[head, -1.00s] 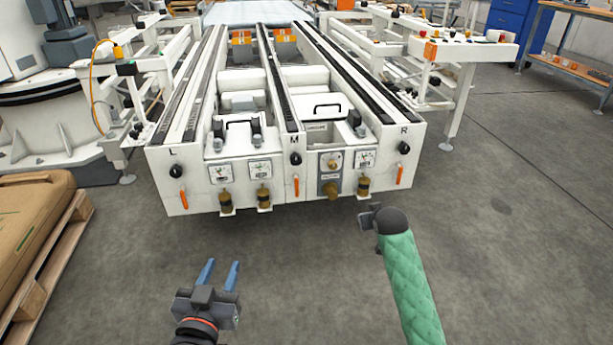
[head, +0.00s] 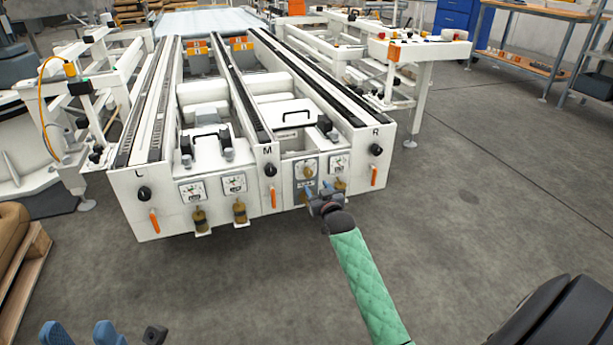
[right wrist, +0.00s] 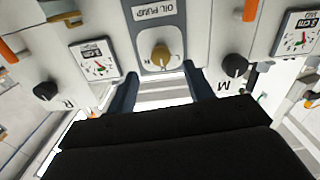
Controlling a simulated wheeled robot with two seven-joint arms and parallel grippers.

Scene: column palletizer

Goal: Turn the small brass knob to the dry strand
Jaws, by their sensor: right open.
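A small brass knob (head: 308,170) sits on a grey plate on the machine's front panel, between the M and R columns. The right wrist view shows the brass knob (right wrist: 160,56) upside down, with an "OIL PUMP" label beside it. My right gripper (head: 312,198) is at this panel, just below the knob in the head view, and covers the plate's lower part. Its two dark fingers (right wrist: 162,92) are apart, with the knob ahead between them and nothing held. My left gripper (head: 80,335) is open and empty at the bottom left, partly cut off by the frame.
Black knobs M (right wrist: 234,65) and R (right wrist: 46,91) flank the plate. Dial gauges (right wrist: 96,60) and orange levers (head: 374,176) are close by. Brass fittings (head: 200,219) stick out lower left. The floor in front is clear; a loaded pallet (head: 25,280) stands at left.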

